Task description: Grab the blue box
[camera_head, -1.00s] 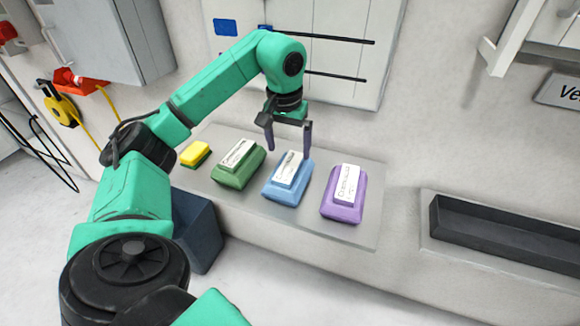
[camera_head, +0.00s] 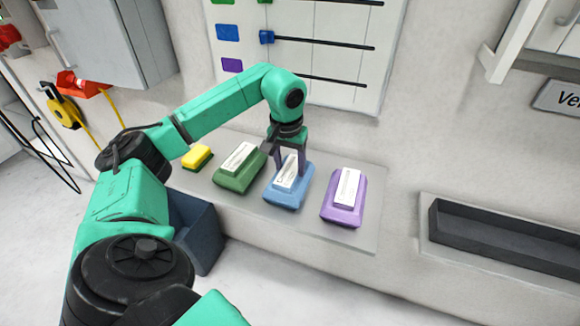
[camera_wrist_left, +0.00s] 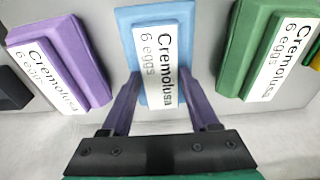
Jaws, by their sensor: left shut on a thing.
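The blue box (camera_head: 286,196) is an egg box with a white label, standing on the grey ledge between the green and purple boxes. My left gripper (camera_head: 288,172) is down over it, with its fingers on either side and shut on it. In the left wrist view the blue box (camera_wrist_left: 158,22) lies between the two purple-grey fingers of my left gripper (camera_wrist_left: 159,95), its label reading "Cremolusa 6 eggs". The box still rests on the ledge. My right gripper does not show.
A green egg box (camera_head: 238,172) stands close on the left and a purple egg box (camera_head: 342,212) on the right. A dark trough (camera_head: 505,240) is at the right. A board with sliders (camera_head: 300,60) hangs behind.

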